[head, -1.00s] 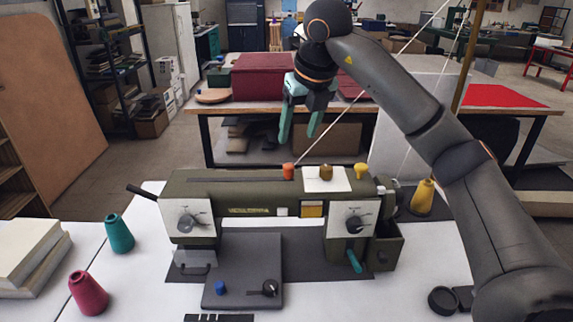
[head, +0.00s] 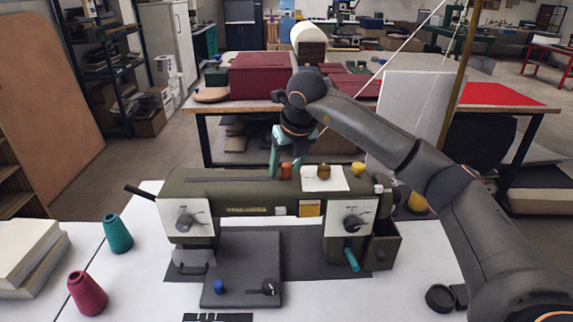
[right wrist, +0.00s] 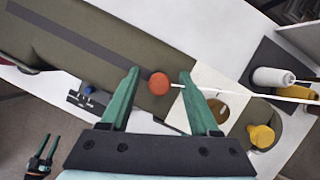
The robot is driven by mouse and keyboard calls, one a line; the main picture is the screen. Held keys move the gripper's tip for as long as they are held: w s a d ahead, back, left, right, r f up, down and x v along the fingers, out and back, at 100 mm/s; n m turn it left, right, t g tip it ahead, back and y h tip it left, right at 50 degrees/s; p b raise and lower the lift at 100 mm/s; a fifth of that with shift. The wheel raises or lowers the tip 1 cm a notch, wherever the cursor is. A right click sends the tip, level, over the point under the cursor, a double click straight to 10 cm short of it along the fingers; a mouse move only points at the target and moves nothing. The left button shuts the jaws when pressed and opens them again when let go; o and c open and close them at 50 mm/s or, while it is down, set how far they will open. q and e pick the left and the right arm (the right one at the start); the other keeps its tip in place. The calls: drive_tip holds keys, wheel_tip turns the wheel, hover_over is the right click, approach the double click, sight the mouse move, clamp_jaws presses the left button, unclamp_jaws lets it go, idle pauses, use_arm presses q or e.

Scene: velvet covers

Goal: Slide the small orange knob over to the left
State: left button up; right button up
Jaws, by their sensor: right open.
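The small orange knob (head: 286,170) stands on top of the olive sewing machine (head: 230,187), at the right end of a dark slot (head: 225,179). My right gripper (head: 286,165) is down at the knob with its teal fingers open. In the right wrist view the knob (right wrist: 159,83) lies between the two open fingertips (right wrist: 159,75), apart from both. A thin white thread runs from the knob past the right finger.
A brown knob (head: 324,171) on a white plate and a yellow knob (head: 358,169) stand to the right of the orange one. The machine top left of the knob is clear. Teal (head: 118,233) and crimson (head: 87,293) cones stand at left.

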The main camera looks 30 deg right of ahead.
clamp_jaws()
idle(0.3)
idle(1.0)
